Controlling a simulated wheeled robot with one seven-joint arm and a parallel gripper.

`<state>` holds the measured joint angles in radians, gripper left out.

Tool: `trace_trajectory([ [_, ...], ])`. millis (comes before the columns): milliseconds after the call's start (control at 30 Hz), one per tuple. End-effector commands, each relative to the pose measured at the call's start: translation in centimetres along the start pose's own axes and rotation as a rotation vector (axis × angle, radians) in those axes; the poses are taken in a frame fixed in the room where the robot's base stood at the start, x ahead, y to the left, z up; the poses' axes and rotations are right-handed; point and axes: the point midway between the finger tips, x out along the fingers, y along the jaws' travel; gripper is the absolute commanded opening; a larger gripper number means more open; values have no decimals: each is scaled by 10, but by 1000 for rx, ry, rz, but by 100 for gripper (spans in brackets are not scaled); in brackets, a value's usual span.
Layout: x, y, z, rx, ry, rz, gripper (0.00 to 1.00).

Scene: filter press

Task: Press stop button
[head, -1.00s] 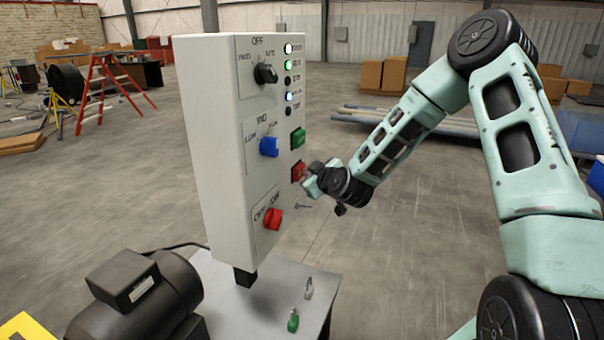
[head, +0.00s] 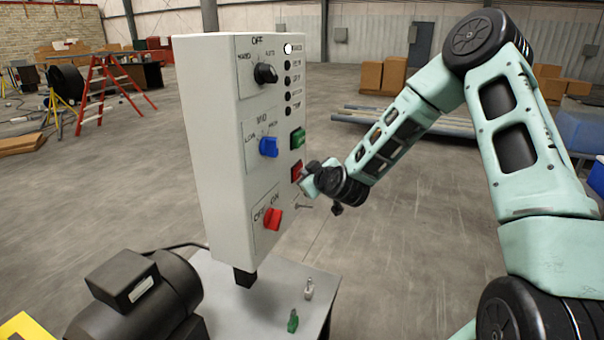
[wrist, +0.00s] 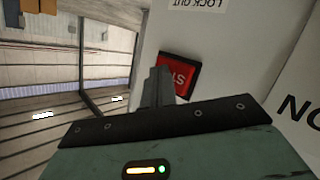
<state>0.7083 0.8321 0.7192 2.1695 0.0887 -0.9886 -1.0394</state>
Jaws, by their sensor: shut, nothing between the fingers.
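The control panel (head: 212,150) is a tall pale box on a grey stand. The red stop button (head: 296,171) is on the right side of its face, below the green button (head: 298,139). My gripper (head: 305,178) is shut and empty, with its tips at the stop button. In the wrist view, the red stop button (wrist: 178,74) shows part of its white lettering, and my shut fingers (wrist: 157,86) overlap its left edge. I cannot tell whether the tips press it. Only the top lamp (head: 288,49) is lit white; the lamps below it are dark.
The panel also carries a black knob (head: 265,74), a blue knob (head: 268,146) and a red knob (head: 273,219). A dark motor (head: 135,295) stands at lower left. Open floor lies right of the panel.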

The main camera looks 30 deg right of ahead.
Motion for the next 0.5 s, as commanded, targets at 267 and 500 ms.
trace_trajectory([
  [267, -7, 5, 5, -2, 1, 0, 0],
  [500, -14, 10, 10, -1, 0, 0, 0],
])
